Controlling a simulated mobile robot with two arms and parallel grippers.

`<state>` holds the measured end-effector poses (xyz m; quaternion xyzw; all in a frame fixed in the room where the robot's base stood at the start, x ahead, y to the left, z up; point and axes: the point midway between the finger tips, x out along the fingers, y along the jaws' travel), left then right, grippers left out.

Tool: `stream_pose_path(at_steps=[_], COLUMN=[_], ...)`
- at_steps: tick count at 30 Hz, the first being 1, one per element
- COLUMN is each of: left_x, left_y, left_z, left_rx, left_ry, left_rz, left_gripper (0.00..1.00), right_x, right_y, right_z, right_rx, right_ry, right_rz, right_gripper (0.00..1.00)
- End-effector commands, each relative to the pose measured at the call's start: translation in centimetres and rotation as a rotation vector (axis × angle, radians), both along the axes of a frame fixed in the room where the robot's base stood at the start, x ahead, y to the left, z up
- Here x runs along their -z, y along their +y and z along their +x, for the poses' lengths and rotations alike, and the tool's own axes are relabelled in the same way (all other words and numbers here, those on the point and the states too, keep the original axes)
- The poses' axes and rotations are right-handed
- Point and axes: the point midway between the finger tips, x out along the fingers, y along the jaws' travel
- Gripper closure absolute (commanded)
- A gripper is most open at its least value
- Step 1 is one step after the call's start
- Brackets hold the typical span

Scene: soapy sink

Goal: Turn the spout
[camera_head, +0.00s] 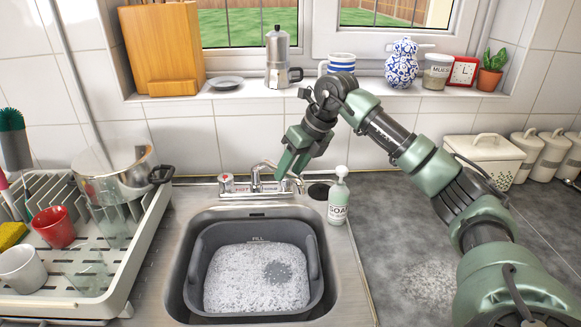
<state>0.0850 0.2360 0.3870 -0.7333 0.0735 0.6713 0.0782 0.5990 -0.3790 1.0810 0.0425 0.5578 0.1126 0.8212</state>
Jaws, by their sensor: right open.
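The metal faucet (256,182) stands behind the sink, with a tap handle at each side. Its thin curved spout (262,166) rises from the middle and bends to the right. My right gripper (288,168) reaches down from the upper right and is open. Its fingers are close to the spout's right side and overlap the right end of the faucet in the view. I cannot tell whether they touch the spout. The spout's tip is partly hidden near the fingers. My left gripper is not in view.
A white soap bottle (338,200) stands just right of the faucet. A grey tub (195,262) with foamy water sits in the sink (175,285). A dish rack (140,262) with a pot (120,175) is at left. A window sill with several items is behind.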

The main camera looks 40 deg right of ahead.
Motion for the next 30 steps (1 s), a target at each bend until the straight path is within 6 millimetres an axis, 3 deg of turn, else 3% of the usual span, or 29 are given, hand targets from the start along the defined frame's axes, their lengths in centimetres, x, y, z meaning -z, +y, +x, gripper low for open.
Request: stream_pose_path(at_steps=[6, 11, 30], left_x=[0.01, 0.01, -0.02], left_y=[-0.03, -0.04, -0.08], left_z=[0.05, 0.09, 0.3], left_rx=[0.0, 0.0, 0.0], left_ry=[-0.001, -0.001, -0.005], left_rz=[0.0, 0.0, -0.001], left_gripper=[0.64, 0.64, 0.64], right_x=[0.07, 0.05, -0.01], right_y=[0.03, 0.03, 0.03], right_z=[0.03, 0.03, 0.03], right_rx=[0.0, -0.001, 0.0], right_ry=[0.0, 0.0, -0.001], right_rz=[0.0, 0.0, 0.001], right_gripper=[0.57, 1.0, 1.0])
